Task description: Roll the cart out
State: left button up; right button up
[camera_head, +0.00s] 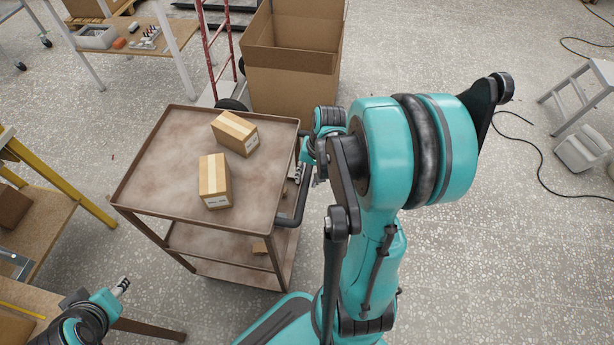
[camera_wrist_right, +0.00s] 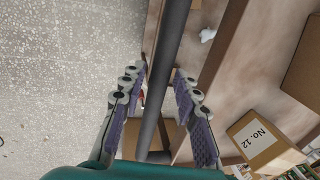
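The brown metal cart (camera_head: 150,190) stands in front of me in the head view, with a flat top tray and lower shelves. Its dark bar handle (camera_head: 299,208) is on the right side and also shows in the right wrist view (camera_wrist_right: 165,70). My right gripper (camera_head: 297,172) is at the handle, partly hidden by my arm. In the right wrist view, its fingers (camera_wrist_right: 158,88) are open on both sides of the bar, with gaps showing. My left gripper (camera_head: 121,287) is at the lower left, away from the cart; its fingers are too small to judge.
Two cardboard boxes (camera_head: 214,180) (camera_head: 235,132) lie on the cart's top. A large open carton (camera_head: 292,75) and a red ladder (camera_head: 216,45) stand behind it. Workbenches (camera_head: 62,205) flank the left. Floor to the right is clear up to a cable and step stool (camera_head: 580,95).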

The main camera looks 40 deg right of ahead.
dwell(0.3)
notch_tip(320, 180, up, 12)
jog(key=s+d, duration=0.1)
jog(key=s, duration=0.1)
jog(key=shift+d, duration=0.25)
jog(key=shift+w+f, duration=0.1)
jog(key=shift+f, duration=0.05)
dwell(0.3)
